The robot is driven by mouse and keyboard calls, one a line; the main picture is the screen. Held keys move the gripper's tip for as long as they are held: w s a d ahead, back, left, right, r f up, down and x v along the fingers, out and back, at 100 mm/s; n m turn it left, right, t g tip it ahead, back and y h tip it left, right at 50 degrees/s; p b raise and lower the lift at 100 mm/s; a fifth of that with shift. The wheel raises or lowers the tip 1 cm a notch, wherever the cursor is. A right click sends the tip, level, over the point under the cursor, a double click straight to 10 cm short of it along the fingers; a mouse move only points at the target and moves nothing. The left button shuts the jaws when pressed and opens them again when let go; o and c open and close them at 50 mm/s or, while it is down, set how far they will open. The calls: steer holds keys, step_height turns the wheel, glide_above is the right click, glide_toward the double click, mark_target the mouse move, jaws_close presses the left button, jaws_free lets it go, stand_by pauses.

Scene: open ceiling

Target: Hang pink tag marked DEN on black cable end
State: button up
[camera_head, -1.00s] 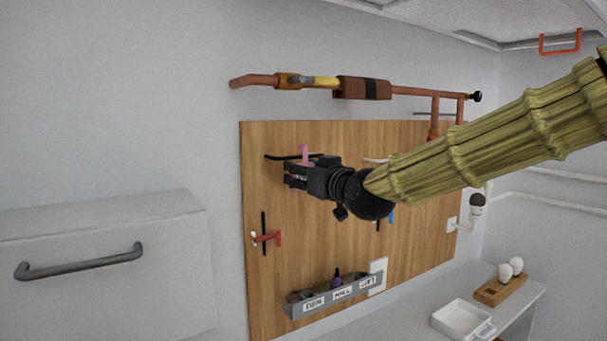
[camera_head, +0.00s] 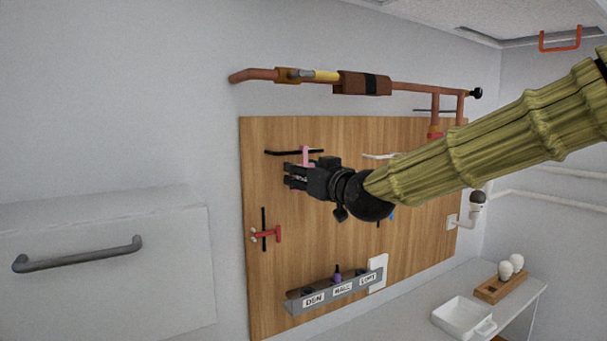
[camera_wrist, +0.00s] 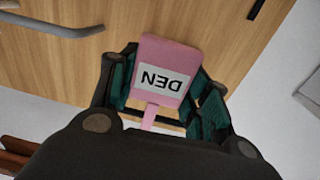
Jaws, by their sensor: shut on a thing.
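My gripper (camera_head: 294,177) is shut on the pink tag (camera_head: 305,157) in front of the wooden board. In the wrist view the tag (camera_wrist: 166,62) sits between the fingers, its DEN label upside down and a narrow pink strip running down toward the palm.
A red tag (camera_head: 268,236) is on another black cable at lower left. A grey rack (camera_head: 292,308) labelled DEN, HALL and LOFT holds a purple piece (camera_head: 338,275). A copper pipe (camera_head: 415,92) runs above the wooden board (camera_head: 300,225). A drawer front (camera_head: 110,290) is at left.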

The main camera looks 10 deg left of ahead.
steer(key=shift+f, duration=0.1)
steer(key=o, duration=1.1)
